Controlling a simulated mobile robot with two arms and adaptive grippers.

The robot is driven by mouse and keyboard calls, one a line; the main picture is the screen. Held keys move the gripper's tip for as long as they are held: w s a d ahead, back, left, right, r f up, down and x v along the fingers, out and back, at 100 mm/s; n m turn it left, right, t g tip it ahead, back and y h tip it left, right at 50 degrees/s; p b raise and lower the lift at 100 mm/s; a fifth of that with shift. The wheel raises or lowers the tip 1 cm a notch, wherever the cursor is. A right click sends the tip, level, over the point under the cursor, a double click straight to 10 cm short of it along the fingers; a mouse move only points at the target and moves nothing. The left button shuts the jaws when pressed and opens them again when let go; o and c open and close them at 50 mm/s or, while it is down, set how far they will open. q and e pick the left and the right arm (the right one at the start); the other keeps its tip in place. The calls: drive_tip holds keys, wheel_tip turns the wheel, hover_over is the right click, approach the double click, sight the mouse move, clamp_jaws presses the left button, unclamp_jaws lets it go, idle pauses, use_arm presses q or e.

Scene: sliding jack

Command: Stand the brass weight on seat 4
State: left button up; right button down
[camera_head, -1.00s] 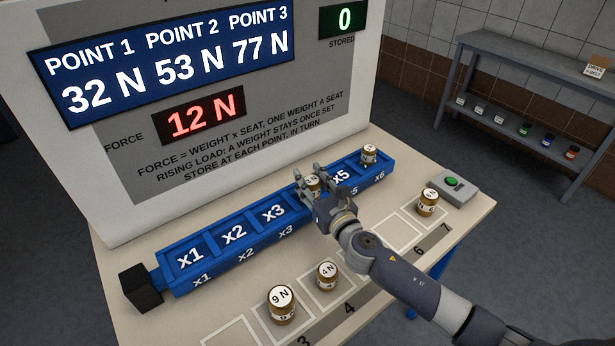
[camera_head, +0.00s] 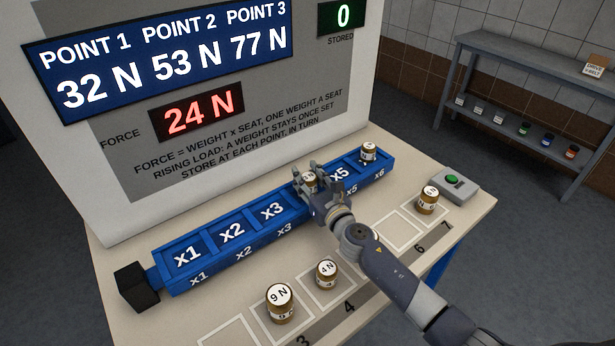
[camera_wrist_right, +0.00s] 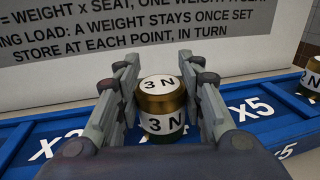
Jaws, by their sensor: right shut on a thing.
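The brass weight (camera_head: 309,178), labelled 3 N, stands upright in the seat between x3 and x5 on the blue rail (camera_head: 214,265). It also shows in the right wrist view (camera_wrist_right: 162,106), between the fingers. My right gripper (camera_head: 311,186) is shut on this weight from the front. The gripper hides the label of seat 4, and I cannot see the weight's base clearly. My left gripper is not in view. The red force display (camera_head: 197,111) reads 24 N.
Another weight (camera_head: 368,152) stands on seat x6. Weights marked 9 N (camera_head: 280,304) and 4 N (camera_head: 327,273) stand on front pads, with another weight (camera_head: 428,200) at the right. A green button box (camera_head: 454,184) is at the table's right. Seats x1 to x3 are empty.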

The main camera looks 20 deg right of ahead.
drive_tip(key=c, duration=1.1)
unclamp_jaws()
drive_tip(key=shift+o, duration=0.2)
drive_tip(key=s+d, duration=0.2)
drive_tip(key=s, duration=1)
drive_tip(key=shift+b, duration=0.4)
